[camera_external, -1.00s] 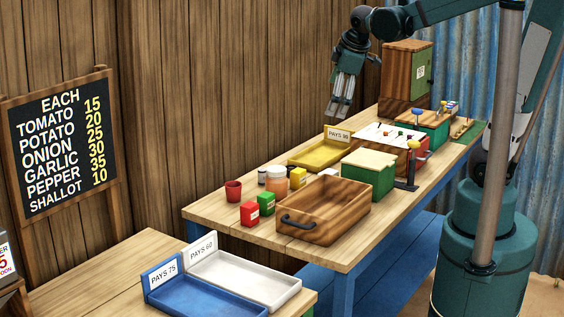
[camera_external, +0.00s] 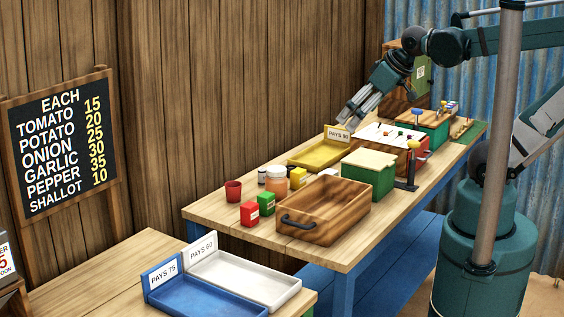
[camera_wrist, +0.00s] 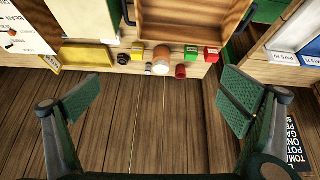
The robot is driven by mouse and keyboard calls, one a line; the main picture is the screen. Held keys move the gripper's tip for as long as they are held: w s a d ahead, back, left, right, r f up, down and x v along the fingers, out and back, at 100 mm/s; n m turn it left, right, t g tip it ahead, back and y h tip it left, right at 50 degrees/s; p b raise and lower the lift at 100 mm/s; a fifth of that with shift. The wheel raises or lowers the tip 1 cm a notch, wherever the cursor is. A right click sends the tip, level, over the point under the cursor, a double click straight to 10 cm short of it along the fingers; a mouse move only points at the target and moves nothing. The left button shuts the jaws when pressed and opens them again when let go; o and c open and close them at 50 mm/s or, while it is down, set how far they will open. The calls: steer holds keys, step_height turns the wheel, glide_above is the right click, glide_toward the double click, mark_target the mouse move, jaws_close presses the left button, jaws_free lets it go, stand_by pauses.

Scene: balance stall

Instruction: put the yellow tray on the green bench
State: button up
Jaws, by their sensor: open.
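The yellow tray (camera_external: 318,155) lies on the wooden table, with a "PAYS 90" card standing at its back edge. In the wrist view the yellow tray (camera_wrist: 85,56) is at the upper left, outside the space between my fingers. My gripper (camera_external: 346,122) is just above and behind the card in the external view, tilted, with its fingers pointing down and left. In the wrist view my gripper (camera_wrist: 160,100) is wide open and empty, over wooden planks. No clearly green bench shows; a green surface (camera_external: 474,131) is at the table's far right end.
A wooden crate (camera_external: 323,210), a green box (camera_external: 369,178) and a red cup (camera_external: 233,191) stand near the tray. The wooden wall (camera_external: 250,90) is close behind. White (camera_external: 245,278) and blue (camera_external: 205,296) trays are on the front table.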

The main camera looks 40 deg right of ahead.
steer(key=shift+s+a+f+m, duration=0.2)
steer(key=shift+s+a+m, duration=0.1)
steer(key=shift+s, duration=0.15)
steer(key=shift+c, duration=0.5)
steer(key=c, duration=2.4)
steer(key=shift+o, duration=0.2)
